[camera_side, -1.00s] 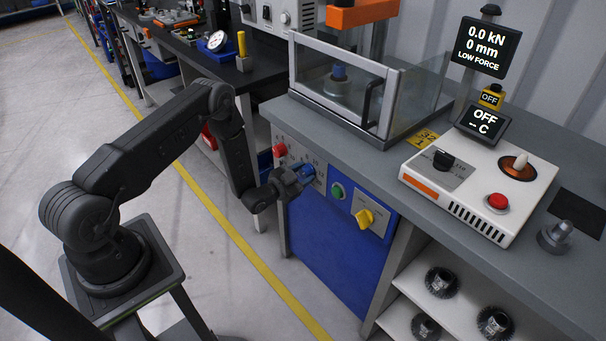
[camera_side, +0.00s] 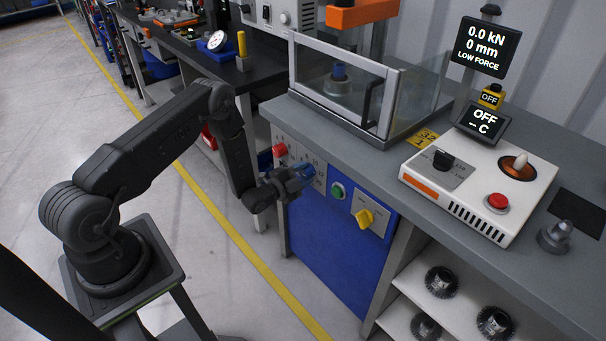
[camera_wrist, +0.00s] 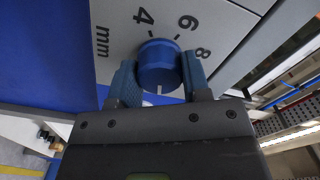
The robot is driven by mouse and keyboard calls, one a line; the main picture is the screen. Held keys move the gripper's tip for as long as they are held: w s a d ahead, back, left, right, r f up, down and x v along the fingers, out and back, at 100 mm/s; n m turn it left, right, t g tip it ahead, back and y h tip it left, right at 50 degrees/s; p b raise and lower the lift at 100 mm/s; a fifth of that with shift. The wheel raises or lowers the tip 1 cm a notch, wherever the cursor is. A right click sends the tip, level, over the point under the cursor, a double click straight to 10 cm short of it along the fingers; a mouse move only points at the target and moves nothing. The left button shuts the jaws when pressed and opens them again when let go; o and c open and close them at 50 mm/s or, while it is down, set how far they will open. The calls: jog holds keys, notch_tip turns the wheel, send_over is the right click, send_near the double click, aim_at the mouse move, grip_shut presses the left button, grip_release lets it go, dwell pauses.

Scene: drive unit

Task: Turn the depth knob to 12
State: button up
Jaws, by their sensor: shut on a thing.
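The blue depth knob (camera_wrist: 158,62) sits on a light panel with the printed figures 4, 6 and 8 and "mm" around it. A white line on the knob points down the wrist picture, toward my gripper's body.
A red knob (camera_side: 280,151) is just left of my gripper. A green button (camera_side: 337,190) and a yellow knob (camera_side: 365,217) are to its right on the same front. The bench top (camera_side: 375,158) overhangs above. The displays read 0.0 kN, 0 mm, LOW FORCE and OFF.

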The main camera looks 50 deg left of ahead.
dwell(0.4)
jog(key=o, duration=0.9)
jog(key=s, duration=1.4)
jog(key=shift+w, duration=0.15)
